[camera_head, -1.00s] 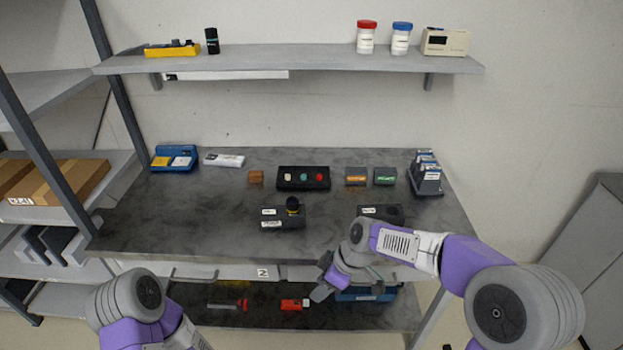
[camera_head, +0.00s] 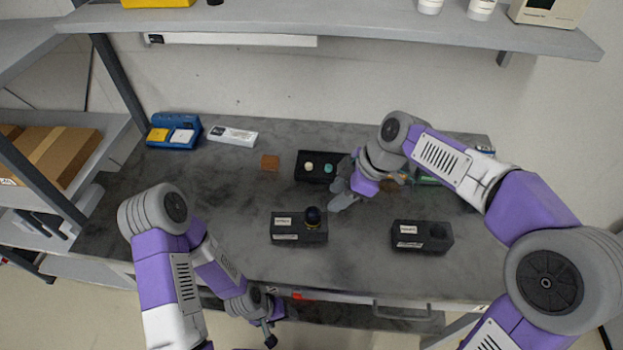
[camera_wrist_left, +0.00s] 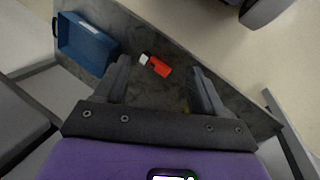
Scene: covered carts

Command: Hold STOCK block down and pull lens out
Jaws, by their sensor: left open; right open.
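A dark block (camera_head: 287,236) with white labels stands on the grey table, and a dark round lens (camera_head: 313,215) with a yellow band sits upright in its right part. A similar dark block (camera_head: 408,243) with an empty round recess stands to its right. The label words are too small to read, so I cannot tell which is STOCK. My right gripper (camera_head: 342,197) is open above the table, behind and right of the lens, apart from it. My left gripper (camera_head: 272,326) is open and empty below the table's front edge; its fingers also show in the left wrist view (camera_wrist_left: 162,90).
A black tray (camera_head: 303,178) with coloured pieces is partly hidden behind my right gripper. A red item (camera_wrist_left: 158,66) and a blue bin (camera_wrist_left: 88,44) lie on the lower shelf.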

